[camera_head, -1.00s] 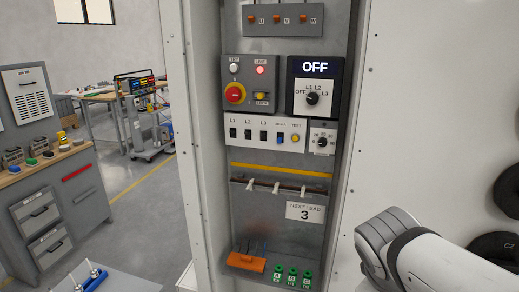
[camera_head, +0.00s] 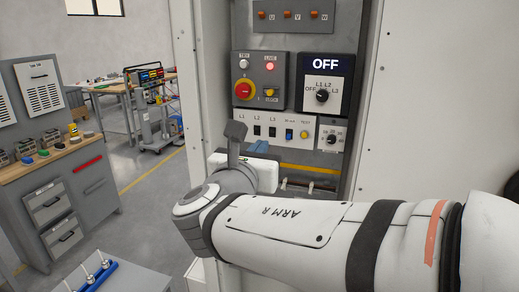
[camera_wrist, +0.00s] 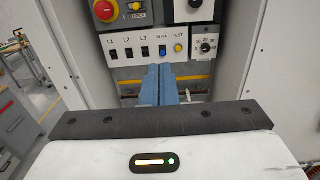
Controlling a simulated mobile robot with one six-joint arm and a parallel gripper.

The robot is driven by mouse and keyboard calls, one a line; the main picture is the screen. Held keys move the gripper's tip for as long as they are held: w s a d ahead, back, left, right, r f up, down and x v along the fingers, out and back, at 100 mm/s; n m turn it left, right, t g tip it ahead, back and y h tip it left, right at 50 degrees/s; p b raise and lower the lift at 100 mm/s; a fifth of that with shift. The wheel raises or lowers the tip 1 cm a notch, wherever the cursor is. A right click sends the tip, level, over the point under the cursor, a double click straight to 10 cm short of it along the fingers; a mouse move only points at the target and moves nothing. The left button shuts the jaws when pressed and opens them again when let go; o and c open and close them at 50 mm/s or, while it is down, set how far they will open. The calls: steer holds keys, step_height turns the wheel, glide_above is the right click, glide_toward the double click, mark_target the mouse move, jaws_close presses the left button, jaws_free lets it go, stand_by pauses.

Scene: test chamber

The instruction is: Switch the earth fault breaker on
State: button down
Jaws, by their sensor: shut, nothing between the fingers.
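The earth fault breaker (camera_head: 290,134) is the small blue switch labelled 30 mA on the white strip panel, right of black switches L1, L2 and L3. It also shows in the wrist view (camera_wrist: 163,51); its lever position is too small to tell. My gripper (camera_head: 258,147) has blue fingers, shut and empty, below and left of the breaker in the head view. In the wrist view the closed fingertips (camera_wrist: 160,68) point at the panel, just below the breaker in the picture. I cannot tell the remaining gap; no contact is visible.
A yellow TEST button (camera_wrist: 178,48) sits right beside the breaker. A red emergency stop (camera_head: 244,89) and a rotary selector (camera_head: 322,95) under an OFF display (camera_head: 325,64) are above. The cabinet's side walls flank the recess. My arm hides its lower part.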

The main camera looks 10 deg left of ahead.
steer(key=t+b, duration=0.1)
steer(key=b, duration=1)
glide_toward(289, 142)
steer(key=s, duration=0.3)
steer(key=shift+s+a+f, duration=0.2)
steer(key=shift+f, duration=0.05)
steer(key=w+p, duration=0.1)
steer(key=w, duration=0.2)
steer(key=w+p, duration=0.1)
steer(key=w, duration=0.2)
steer(key=w+r+p, duration=0.1)
steer(key=w, duration=0.3)
steer(key=shift+d, duration=0.4)
